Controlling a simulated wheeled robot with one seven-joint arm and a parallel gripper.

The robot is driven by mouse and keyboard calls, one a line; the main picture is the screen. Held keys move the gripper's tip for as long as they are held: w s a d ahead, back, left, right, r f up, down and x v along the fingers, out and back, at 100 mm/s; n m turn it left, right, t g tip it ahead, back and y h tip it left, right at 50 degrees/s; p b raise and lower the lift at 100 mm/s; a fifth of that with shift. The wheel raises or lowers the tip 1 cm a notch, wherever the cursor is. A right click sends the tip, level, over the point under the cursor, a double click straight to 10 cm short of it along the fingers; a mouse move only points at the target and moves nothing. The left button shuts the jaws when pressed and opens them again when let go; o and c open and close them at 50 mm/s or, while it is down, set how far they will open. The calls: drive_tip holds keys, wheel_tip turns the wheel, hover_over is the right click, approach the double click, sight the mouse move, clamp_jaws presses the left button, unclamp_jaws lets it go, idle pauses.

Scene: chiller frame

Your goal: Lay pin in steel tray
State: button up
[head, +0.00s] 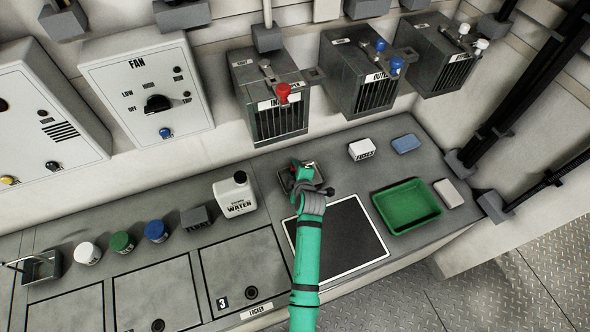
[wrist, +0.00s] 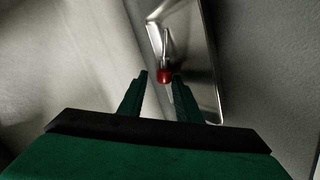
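A pin (wrist: 165,48) with a silver shaft and a red knob lies in the steel tray (wrist: 207,60) in the wrist view. The tray also shows in the head view (head: 316,170), on the counter and partly hidden by my arm. My gripper (wrist: 163,77) is open over the tray, with its fingers spread on either side of the red knob and a gap visible on each side. In the head view my gripper (head: 297,166) is small, and the pin in the tray cannot be made out.
A dark grey box with a red knob (head: 283,91) hangs on the wall behind the tray. A white water jug (head: 235,195) stands left of it. A black white-edged panel (head: 340,235) and a green tray (head: 408,206) are right. A fuses box (head: 361,149) stands further back.

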drive_tip(key=shift+s+a+f, duration=0.15)
drive_tip(key=shift+s+f, duration=0.2)
drive_tip(key=shift+f, duration=0.1)
drive_tip(key=shift+s+r, duration=0.25)
drive_tip(key=shift+s, duration=0.05)
drive_tip(key=v, duration=1)
drive_tip(key=shift+w+d+r, duration=0.2)
drive_tip(key=shift+w+r, duration=0.1)
drive_tip(key=shift+r, duration=0.1)
